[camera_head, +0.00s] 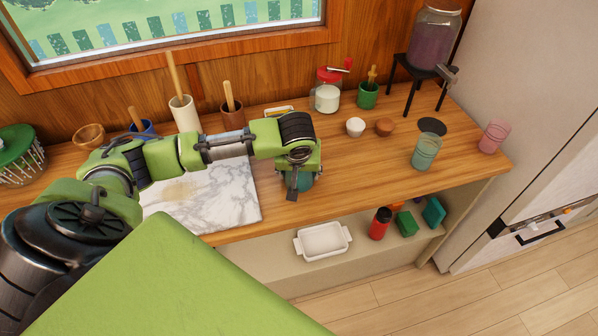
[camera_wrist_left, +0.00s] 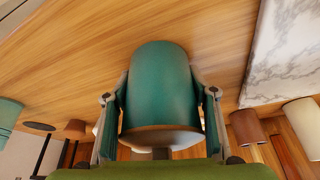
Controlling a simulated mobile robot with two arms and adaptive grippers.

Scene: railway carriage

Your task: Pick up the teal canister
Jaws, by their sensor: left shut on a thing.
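The teal canister (camera_wrist_left: 162,85) fills the middle of the left wrist view, its wooden lid (camera_wrist_left: 160,138) towards my gripper. My left gripper (camera_wrist_left: 160,110) has one finger on each side of it and is shut on it. In the head view my left gripper (camera_head: 298,182) points down over the counter, right of the marble board. It mostly covers the canister (camera_head: 307,181), which shows only as a teal edge. I cannot tell whether the canister touches the counter. My right gripper is not in view.
The marble board (camera_head: 225,200) lies left of the canister. A teal glass (camera_head: 426,152) and a pink glass (camera_head: 494,136) stand at right. A white cup (camera_head: 355,127) and brown cup (camera_head: 384,127) stand behind. Clear wood (camera_head: 350,180) lies right of my gripper.

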